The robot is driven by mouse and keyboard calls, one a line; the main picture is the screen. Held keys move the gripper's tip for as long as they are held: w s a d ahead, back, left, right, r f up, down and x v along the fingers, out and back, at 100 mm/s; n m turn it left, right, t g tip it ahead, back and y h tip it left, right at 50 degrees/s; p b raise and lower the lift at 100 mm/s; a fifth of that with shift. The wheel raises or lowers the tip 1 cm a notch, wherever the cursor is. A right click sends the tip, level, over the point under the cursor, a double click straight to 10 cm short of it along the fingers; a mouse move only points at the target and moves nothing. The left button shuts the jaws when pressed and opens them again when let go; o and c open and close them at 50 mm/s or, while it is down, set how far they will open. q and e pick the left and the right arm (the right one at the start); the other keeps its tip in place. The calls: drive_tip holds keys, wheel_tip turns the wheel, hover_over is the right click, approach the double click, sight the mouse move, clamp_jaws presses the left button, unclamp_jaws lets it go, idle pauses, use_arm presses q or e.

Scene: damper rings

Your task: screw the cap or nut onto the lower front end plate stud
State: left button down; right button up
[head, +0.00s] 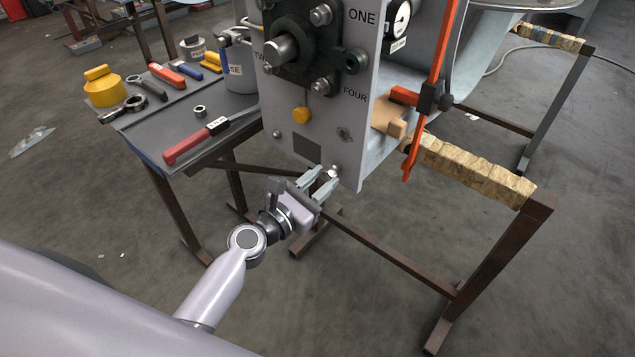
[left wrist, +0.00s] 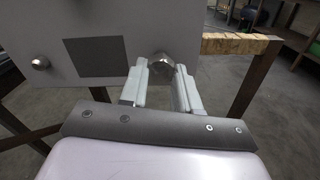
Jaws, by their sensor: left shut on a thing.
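The grey end plate (head: 300,120) stands upright at the front of the machine. My left gripper (head: 324,179) is at its lower right corner, its two fingers pointing at the plate. It is shut on a silver metal cap or nut (head: 333,172), which also shows between the fingertips in the left wrist view (left wrist: 162,66). The cap sits at the plate face; the stud behind it is hidden, and I cannot tell how far on it is. Another metal nut (head: 277,133) is at the plate's lower left, also in the left wrist view (left wrist: 40,62). My right gripper is not in view.
An orange clamp (head: 430,95) hangs right of the plate. A wood-topped trestle (head: 475,170) stands at right.

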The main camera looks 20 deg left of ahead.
use_arm(q)
drive_tip(key=shift+x, duration=0.9)
idle(0.5)
